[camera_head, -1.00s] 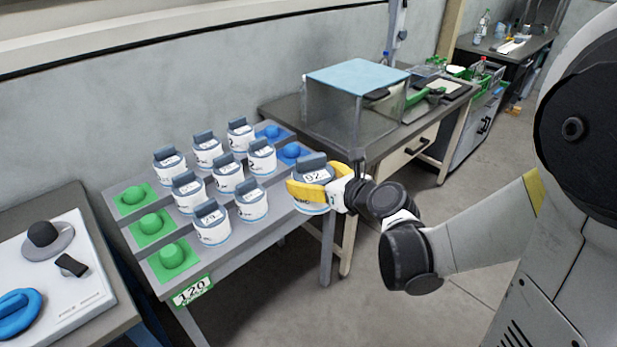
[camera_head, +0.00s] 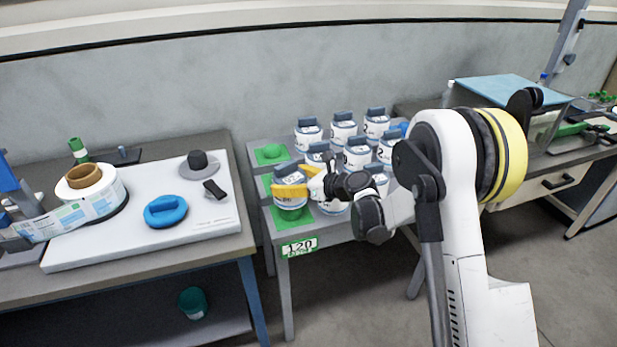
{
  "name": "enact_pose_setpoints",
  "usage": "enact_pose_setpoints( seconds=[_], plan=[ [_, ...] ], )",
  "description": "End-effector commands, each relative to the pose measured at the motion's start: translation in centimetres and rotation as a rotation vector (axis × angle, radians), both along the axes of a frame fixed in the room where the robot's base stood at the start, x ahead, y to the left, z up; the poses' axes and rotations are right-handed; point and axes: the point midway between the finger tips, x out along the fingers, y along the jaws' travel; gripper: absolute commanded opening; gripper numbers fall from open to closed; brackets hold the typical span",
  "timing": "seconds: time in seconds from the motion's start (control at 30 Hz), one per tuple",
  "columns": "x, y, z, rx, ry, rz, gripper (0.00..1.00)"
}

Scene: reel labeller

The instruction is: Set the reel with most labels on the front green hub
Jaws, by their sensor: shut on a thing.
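My gripper (camera_head: 290,189) has yellow fingers and is shut on a white reel (camera_head: 291,203) with a grey-blue top. It holds the reel upright at the left end of the rack, over the front green pad (camera_head: 292,221). The hub on that pad is hidden by the reel, and I cannot tell whether the reel touches it. The back green hub (camera_head: 270,153) is bare. The middle green pad (camera_head: 266,184) is partly covered by the reel and fingers. Several other white reels, such as one at the back left (camera_head: 308,135), stand in rows to the right.
A green-edged sign reading 120 (camera_head: 299,247) hangs on the rack's front edge. On the left, a table carries a white board (camera_head: 150,240) with a blue knob (camera_head: 165,211) and a label roll (camera_head: 92,192). My arm covers part of the rack's right side.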

Motion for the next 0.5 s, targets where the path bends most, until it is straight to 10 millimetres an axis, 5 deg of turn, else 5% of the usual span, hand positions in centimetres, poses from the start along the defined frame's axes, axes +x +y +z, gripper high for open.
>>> enact_pose_setpoints(
  seconds=[0.5],
  plan=[
    [-0.1, -0.1, -4.8, 0.0, 0.0, -0.001, 0.51]
  ],
)
